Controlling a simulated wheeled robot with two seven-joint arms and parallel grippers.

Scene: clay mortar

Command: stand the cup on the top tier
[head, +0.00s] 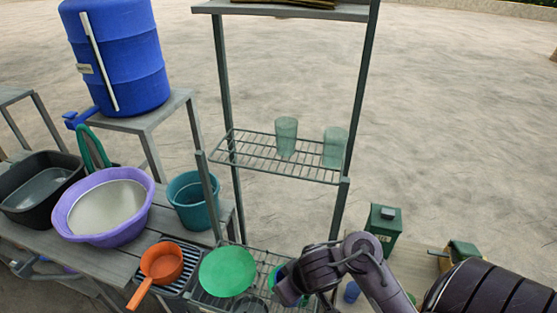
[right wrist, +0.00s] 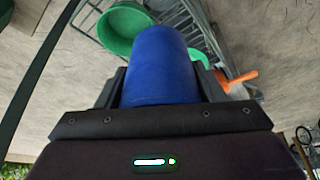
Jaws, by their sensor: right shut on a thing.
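The blue cup (right wrist: 160,65) is between the fingers of my right gripper (right wrist: 160,90) in the right wrist view, and the gripper is shut on it. My left gripper is not in view.
A green plate (head: 228,272) and another green dish stand on the lower tier. An orange pan (head: 162,263), purple basin (head: 102,207) and teal bucket (head: 193,200) are at left. A small blue thing (head: 351,292) and a green box (head: 384,228) are at right. Rack posts flank the tiers.

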